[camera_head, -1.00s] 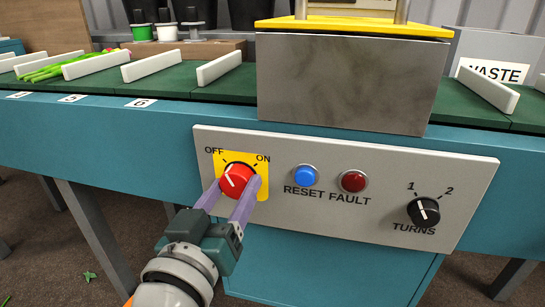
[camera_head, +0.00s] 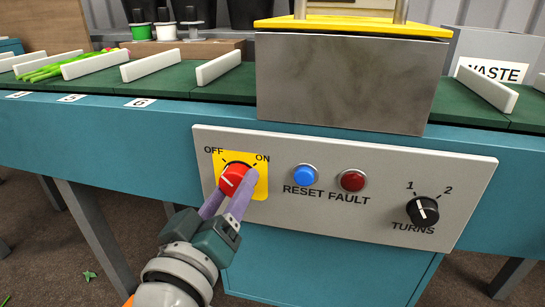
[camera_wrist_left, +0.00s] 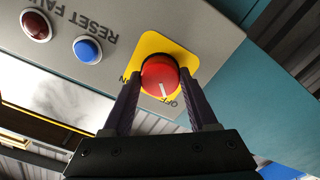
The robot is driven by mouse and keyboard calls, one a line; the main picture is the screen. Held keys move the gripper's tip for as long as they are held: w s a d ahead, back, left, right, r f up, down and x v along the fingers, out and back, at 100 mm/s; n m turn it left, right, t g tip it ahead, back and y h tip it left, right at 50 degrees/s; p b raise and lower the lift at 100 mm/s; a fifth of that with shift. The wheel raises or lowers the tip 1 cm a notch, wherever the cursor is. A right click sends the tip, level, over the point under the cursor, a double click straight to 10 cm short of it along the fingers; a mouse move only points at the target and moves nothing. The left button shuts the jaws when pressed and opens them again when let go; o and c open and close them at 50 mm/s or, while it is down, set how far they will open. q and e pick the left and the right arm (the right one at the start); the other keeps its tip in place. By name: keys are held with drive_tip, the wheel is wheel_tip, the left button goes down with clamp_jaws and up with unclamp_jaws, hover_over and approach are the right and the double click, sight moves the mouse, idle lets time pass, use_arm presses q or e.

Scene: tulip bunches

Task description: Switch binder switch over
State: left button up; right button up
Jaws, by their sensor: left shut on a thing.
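The binder switch is a round red knob (camera_head: 234,180) with a white mark, on a yellow plate (camera_head: 262,187) lettered OFF at upper left and ON at upper right. My left gripper (camera_head: 236,184) reaches up from below with its purple fingers on the knob, one to each side, shut on it. In the left wrist view the knob (camera_wrist_left: 163,74) sits between the fingertips (camera_wrist_left: 162,84), and its white mark points toward the OFF lettering. Part of the knob's edge is hidden by the fingers. My right gripper is not in view.
The light grey panel (camera_head: 300,222) also carries a blue RESET button (camera_head: 305,175), a red FAULT lamp (camera_head: 352,181) and a black TURNS knob (camera_head: 423,210). A grey metal box (camera_head: 345,85) stands above. Green tulip stems (camera_head: 45,72) lie on the belt at left.

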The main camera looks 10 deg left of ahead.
use_arm(q)
drive_tip(key=o, duration=1.4)
drive_tip(key=shift+s, duration=0.1)
drive_tip(key=shift+s+r, duration=0.1)
drive_tip(key=shift+s, duration=0.3)
drive_tip(key=s+p, duration=0.3)
drive_tip(key=s, duration=0.6)
drive_tip(key=shift+a, duration=0.15)
